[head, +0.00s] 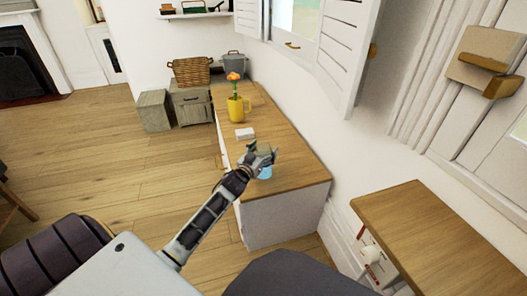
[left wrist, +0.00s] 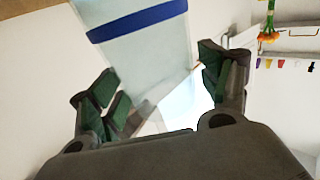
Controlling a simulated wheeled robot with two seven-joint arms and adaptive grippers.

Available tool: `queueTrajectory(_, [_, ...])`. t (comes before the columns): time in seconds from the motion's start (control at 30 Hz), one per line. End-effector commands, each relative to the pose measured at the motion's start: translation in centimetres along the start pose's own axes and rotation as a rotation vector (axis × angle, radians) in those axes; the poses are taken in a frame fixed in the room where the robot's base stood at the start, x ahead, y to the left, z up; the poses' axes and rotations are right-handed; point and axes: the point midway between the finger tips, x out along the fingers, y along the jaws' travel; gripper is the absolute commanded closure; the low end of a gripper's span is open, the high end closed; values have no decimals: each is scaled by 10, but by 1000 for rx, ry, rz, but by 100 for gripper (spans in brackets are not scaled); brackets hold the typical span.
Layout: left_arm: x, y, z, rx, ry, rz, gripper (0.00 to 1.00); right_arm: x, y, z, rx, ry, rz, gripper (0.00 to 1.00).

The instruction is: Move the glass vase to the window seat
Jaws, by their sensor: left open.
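The glass vase is pale and clear with a blue band; it fills the upper middle of the left wrist view (left wrist: 140,58). In the head view its light-blue part (head: 265,173) shows just below my left gripper (head: 264,154), partly hidden by it. It appears at the near end of a long wood-topped white bench (head: 300,178) under the window. My left gripper also shows in the left wrist view (left wrist: 160,90); its fingers are open on either side of the vase's line. I cannot tell whether they touch it. My right gripper is not in view.
Farther along the bench are a white box (head: 244,134) and a yellow jug (head: 238,109) with an orange flower. Another wooden top (head: 430,240) is at the right. A wicker basket (head: 191,71) sits on a grey cabinet (head: 190,106). Open floor lies left.

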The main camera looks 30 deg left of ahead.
Motion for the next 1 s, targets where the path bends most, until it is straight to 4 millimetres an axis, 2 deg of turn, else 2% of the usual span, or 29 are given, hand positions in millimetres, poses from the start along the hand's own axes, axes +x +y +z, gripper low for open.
queueTrajectory(0.37, [-14, 0, -2, 0, -1, 0, 22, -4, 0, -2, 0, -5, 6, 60])
queueTrajectory(1.0, [-67, 0, -2, -1, -2, -1, 22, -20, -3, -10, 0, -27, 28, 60])
